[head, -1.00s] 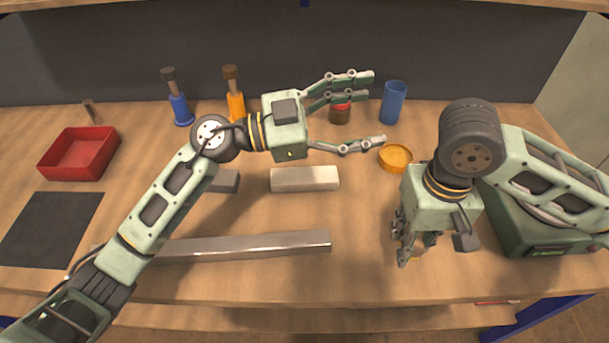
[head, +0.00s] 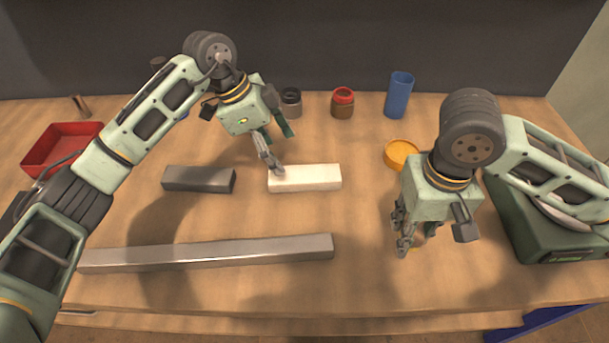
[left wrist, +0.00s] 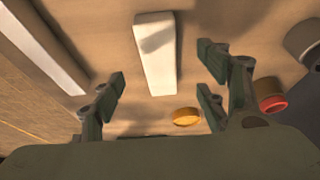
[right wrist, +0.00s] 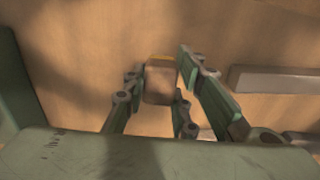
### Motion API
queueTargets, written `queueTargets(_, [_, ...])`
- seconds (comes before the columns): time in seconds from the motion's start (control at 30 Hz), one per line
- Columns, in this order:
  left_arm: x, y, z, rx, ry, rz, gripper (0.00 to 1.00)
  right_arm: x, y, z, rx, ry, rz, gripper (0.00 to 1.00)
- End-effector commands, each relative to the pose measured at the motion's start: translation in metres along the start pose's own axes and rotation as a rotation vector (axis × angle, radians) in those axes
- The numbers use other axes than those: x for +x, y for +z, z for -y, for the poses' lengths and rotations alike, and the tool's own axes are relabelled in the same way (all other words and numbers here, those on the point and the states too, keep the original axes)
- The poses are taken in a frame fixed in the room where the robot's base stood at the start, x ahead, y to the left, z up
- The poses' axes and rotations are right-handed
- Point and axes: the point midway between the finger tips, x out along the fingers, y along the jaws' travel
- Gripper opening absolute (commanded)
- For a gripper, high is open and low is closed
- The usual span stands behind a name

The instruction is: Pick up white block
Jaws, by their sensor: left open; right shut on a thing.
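The white block (head: 310,179) lies flat on the wooden table, near the middle of the head view. My left gripper (head: 278,152) is open and points down, over and behind the block's left end. One finger overlaps the block's left end in the head view; I cannot tell if it touches. In the left wrist view the white block (left wrist: 155,45) shows beyond and between the spread fingers, with nothing held. My right gripper (head: 416,240) is low over the table at the right. In the right wrist view it is shut on a small brown block (right wrist: 160,82) with a yellow edge.
A dark grey block (head: 198,179) lies left of the white block, and a long metal bar (head: 215,252) in front. An orange dish (head: 401,153), a red-lidded jar (head: 343,104) and a blue cup (head: 398,96) stand behind. A red tray (head: 58,143) is at left.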

Motion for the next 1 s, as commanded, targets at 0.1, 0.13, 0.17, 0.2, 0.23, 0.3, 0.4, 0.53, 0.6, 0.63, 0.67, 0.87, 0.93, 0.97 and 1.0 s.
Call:
queueTargets(0.1, [0.018,-0.001,-0.001,0.0,0.002,-0.002,0.67,-0.003,0.0,0.0,0.0,0.0,0.0,0.05])
queueTargets(0.13, [0.021,-0.001,-0.001,0.001,0.002,-0.002,0.67,-0.003,0.0,0.0,0.0,0.0,0.0,0.05])
queueTargets(0.17, [0.023,-0.001,-0.001,0.001,0.002,-0.002,0.67,-0.003,0.0,0.0,0.0,0.0,0.0,0.05])
queueTargets(0.2, [0.025,-0.001,0.0,0.002,0.001,-0.002,0.67,-0.004,0.0,0.0,0.0,0.0,0.0,0.05])
queueTargets(0.23, [0.027,-0.001,0.0,0.002,0.001,-0.003,0.67,-0.004,0.0,0.0,0.0,0.0,0.0,0.05])
queueTargets(0.3, [0.03,-0.001,-0.001,0.002,0.001,-0.003,0.67,-0.004,0.0,0.0,0.0,0.0,0.0,0.05])
queueTargets(0.4, [0.038,-0.001,-0.002,0.002,0.003,-0.003,0.67,-0.007,0.0,0.0,0.0,0.0,0.0,0.05])
queueTargets(0.53, [0.057,-0.001,-0.004,0.001,0.005,-0.003,0.67,-0.012,0.0,0.0,0.0,0.0,0.0,0.05])
queueTargets(0.6, [0.068,-0.001,-0.003,0.002,0.004,-0.004,0.67,-0.012,0.0,0.0,0.0,0.0,0.0,0.05])
queueTargets(0.63, [0.072,-0.001,-0.003,0.002,0.003,-0.004,0.67,-0.012,0.0,0.0,0.0,0.0,0.0,0.05])
queueTargets(0.67, [0.076,-0.001,-0.003,0.002,0.003,-0.003,0.67,-0.013,0.0,0.0,0.0,0.0,0.0,0.05])
queueTargets(0.87, [0.08,-0.001,-0.002,0.003,0.0,-0.003,0.67,-0.012,0.0,0.0,0.0,0.0,0.0,0.05])
queueTargets(0.93, [0.08,-0.001,-0.002,0.003,0.0,-0.003,0.65,-0.012,0.0,0.0,0.0,0.0,0.0,0.05])
queueTargets(0.97, [0.08,-0.001,-0.002,0.003,0.0,-0.003,0.63,-0.012,0.0,0.0,0.0,0.0,0.0,0.05])
queueTargets(1.0, [0.08,-0.001,-0.002,0.003,0.0,-0.003,0.59,-0.012,0.0,0.0,0.0,0.0,0.0,0.05])
